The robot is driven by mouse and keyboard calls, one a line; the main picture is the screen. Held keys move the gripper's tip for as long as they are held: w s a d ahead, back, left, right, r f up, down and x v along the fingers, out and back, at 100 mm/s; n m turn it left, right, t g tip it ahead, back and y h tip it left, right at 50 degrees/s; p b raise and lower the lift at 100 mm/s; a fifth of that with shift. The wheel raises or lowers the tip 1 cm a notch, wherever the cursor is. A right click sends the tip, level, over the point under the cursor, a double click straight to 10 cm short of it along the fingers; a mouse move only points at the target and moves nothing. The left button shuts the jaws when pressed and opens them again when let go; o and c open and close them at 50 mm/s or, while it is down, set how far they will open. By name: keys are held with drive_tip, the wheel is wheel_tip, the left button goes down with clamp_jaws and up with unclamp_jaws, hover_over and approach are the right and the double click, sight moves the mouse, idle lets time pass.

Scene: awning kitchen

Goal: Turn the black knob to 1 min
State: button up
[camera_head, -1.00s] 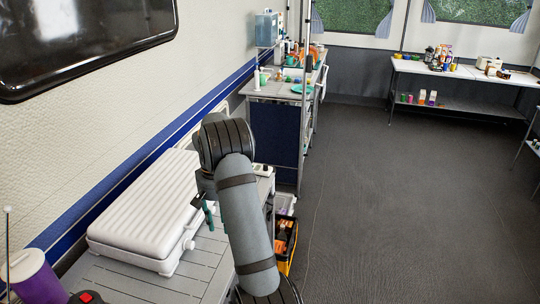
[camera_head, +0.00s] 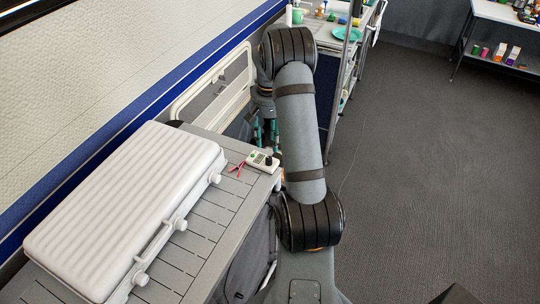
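A small pale device (camera_head: 260,162) lies at the far right corner of the slatted grey table, with a dark round knob (camera_head: 268,160) on its top. The knob's pointer and markings are too small to read. My gripper (camera_head: 265,132) hangs just beyond the table's far end, behind the device in the picture and apart from it. Its two teal fingers show with a gap between them, and nothing is seen in the gap. My arm hides part of the gripper.
A large white ribbed case (camera_head: 130,205) fills most of the slatted table (camera_head: 205,235). Red-handled pliers (camera_head: 238,168) lie left of the device. A white framed panel (camera_head: 215,90) stands along the wall behind. The dark floor (camera_head: 430,170) at right is clear.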

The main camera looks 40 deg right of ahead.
sight(269, 158)
wheel_tip(269, 158, down, 8)
drive_tip(key=shift+s+a+f+p, duration=0.1)
drive_tip(key=shift+a+p, duration=0.05)
drive_tip(key=shift+p, duration=0.4)
drive_tip(key=shift+c, duration=0.5)
drive_tip(key=c, duration=0.7)
clamp_jaws()
